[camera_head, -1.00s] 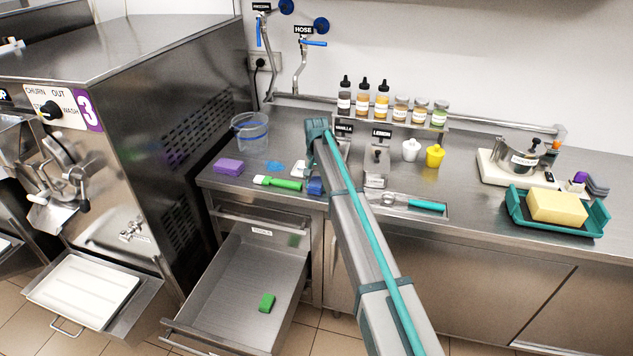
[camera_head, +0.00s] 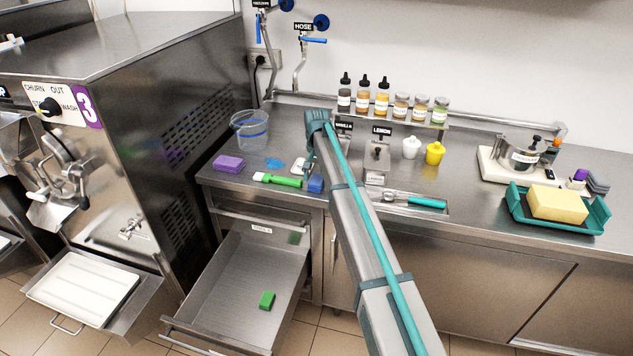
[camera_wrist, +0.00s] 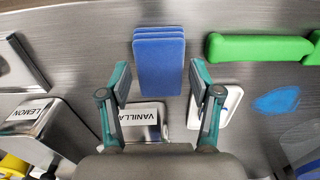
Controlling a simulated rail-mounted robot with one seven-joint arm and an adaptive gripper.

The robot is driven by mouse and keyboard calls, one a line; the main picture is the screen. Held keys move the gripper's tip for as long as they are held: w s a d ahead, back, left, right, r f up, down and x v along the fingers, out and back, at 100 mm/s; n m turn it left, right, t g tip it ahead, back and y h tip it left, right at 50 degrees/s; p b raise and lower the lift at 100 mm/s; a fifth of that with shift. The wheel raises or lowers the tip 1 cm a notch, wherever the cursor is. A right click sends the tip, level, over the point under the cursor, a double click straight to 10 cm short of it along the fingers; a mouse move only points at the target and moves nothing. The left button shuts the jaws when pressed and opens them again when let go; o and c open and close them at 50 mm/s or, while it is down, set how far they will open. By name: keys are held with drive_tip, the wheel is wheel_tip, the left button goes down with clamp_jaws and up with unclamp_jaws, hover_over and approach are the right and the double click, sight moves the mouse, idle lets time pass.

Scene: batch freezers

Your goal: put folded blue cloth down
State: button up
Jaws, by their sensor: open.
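The folded blue cloth (camera_head: 315,184) lies on the steel counter near its front edge, above the open drawer. In the wrist view the cloth (camera_wrist: 158,50) shows as a flat stack of blue layers. My gripper (camera_wrist: 160,72) is open, with one finger on each side of the cloth's near part. A gap shows between the cloth and each finger. In the head view my gripper is mostly hidden behind the arm's end.
A green-handled tool (camera_head: 278,181), purple block (camera_head: 229,163) and blue spill (camera_head: 275,164) lie left of the cloth. A white item (camera_wrist: 228,103) and the vanilla container (camera_wrist: 140,118) are close to my fingers. An open drawer (camera_head: 225,270) holding a green block (camera_head: 267,300) juts out below.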

sight(317, 180)
wheel_tip(317, 180, up, 10)
drive_tip(key=b, duration=0.2)
drive_tip(key=shift+r, duration=0.2)
